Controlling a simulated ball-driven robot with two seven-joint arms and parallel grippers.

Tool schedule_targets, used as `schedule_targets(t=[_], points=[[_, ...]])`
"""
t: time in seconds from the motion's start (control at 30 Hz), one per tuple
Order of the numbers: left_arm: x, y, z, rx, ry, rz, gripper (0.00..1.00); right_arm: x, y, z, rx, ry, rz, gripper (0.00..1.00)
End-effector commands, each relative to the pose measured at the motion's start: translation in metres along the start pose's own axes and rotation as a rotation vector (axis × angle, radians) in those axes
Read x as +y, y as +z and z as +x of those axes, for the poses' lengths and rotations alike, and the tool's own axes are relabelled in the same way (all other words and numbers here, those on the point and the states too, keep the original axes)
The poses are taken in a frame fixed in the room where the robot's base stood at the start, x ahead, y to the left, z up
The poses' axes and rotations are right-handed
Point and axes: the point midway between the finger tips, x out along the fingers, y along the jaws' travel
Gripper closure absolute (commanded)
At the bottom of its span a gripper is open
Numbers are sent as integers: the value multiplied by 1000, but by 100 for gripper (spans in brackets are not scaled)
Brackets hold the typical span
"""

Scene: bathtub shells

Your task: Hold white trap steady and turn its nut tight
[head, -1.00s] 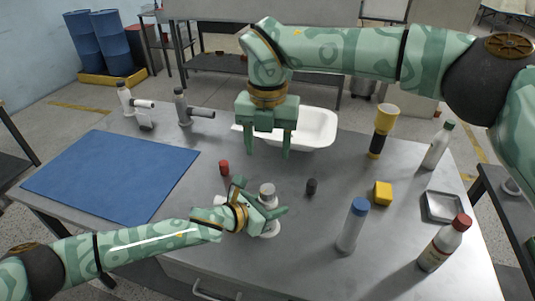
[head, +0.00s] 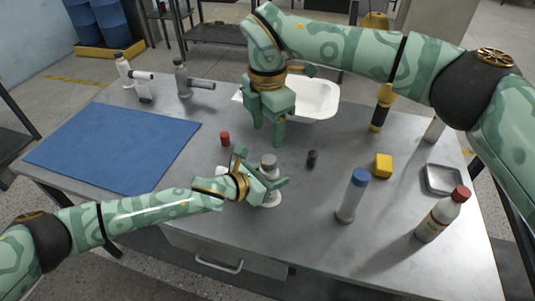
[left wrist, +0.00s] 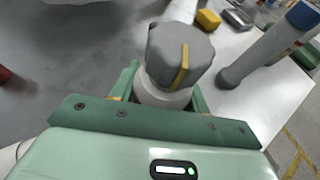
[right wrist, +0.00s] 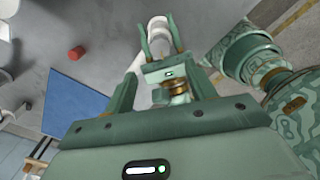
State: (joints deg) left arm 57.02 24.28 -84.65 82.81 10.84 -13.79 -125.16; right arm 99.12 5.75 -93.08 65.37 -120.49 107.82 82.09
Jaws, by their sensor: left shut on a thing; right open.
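The white trap (head: 272,199) stands on the grey table with a grey nut (head: 269,161) on top. In the left wrist view the nut (left wrist: 182,55) is faceted, with a yellow stripe, and the trap's white neck (left wrist: 163,95) shows below it. My left gripper (head: 262,177) is shut around the trap's body below the nut, hiding part of it. My right gripper (head: 268,133) is open and empty, fingers pointing down, above and behind the nut, not touching it. In the right wrist view the left gripper (right wrist: 160,48) shows beyond its fingers.
A red cylinder (head: 225,139) and a dark cylinder (head: 312,159) stand close by. A blue-capped bottle (head: 351,198), a yellow block (head: 382,166) and a metal tray (head: 442,180) are right. A white tub (head: 318,98) is behind. The blue mat (head: 110,150) is clear.

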Motion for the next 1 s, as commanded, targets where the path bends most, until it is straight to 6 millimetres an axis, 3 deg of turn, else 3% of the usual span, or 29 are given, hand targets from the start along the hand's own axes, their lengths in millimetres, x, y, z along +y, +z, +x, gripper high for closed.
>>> schedule_targets(t=[0.1,0.33,0.5,0.77,0.8,0.93,0.97,1.0], points=[[0,0,0,0,0,0,81,-1,0,29,3,-4,-1,44],[0,0,0,0,0,0,81,0,-1,72,2,-2,-2,44],[0,0,0,0,0,0,81,0,0,86,1,0,-2,44],[0,0,0,0,1,0,81,0,0,88,0,1,-3,44],[0,0,0,0,1,0,81,0,0,88,0,1,-3,47],[0,0,0,0,1,0,81,0,0,88,0,1,-3,83],[0,0,0,0,1,0,81,0,0,88,0,1,-3,90],[0,0,0,0,0,0,81,0,0,88,0,1,-3,90]])
